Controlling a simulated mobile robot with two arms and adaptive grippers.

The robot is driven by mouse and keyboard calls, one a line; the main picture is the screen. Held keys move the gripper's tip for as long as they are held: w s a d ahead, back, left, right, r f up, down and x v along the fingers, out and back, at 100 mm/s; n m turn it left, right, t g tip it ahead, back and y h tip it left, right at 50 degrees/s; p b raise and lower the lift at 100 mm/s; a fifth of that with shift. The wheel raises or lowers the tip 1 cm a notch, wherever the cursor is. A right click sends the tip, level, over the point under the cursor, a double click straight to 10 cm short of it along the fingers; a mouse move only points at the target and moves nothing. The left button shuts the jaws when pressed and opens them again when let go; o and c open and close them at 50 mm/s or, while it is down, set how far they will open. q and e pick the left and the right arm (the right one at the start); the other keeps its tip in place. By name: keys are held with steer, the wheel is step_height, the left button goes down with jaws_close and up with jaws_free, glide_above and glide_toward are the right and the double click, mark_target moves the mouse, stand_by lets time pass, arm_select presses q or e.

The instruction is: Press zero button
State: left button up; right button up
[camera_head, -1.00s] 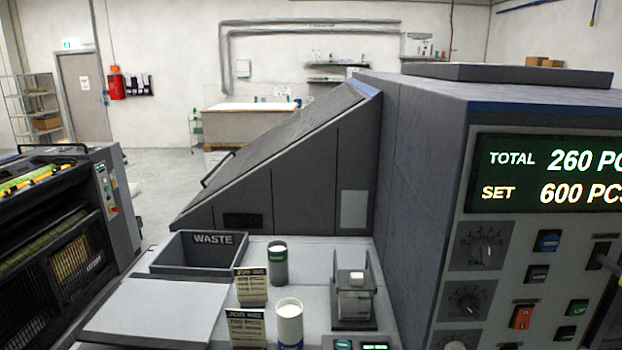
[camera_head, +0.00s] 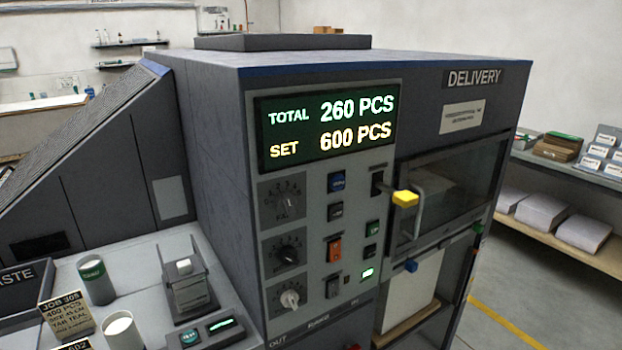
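The machine's control panel (camera_head: 325,210) shows in the head view, with a lit display (camera_head: 327,124) reading TOTAL 260 PCS and SET 600 PCS. Below it are a blue button (camera_head: 336,181), a dark button (camera_head: 336,211), an orange-red switch (camera_head: 334,248), a green button (camera_head: 372,228) and a lit green one (camera_head: 368,273). At lower left, a scale-like unit (camera_head: 186,283) has a round teal button (camera_head: 190,339) and a small green readout (camera_head: 221,325). The labels on these buttons are too small to read, so I cannot tell which is zero. Neither gripper is in view.
A yellow-knobbed lever (camera_head: 405,198) juts from the panel's right side beside the delivery window (camera_head: 455,190). Open floor lies at right, before a shelf (camera_head: 575,250).

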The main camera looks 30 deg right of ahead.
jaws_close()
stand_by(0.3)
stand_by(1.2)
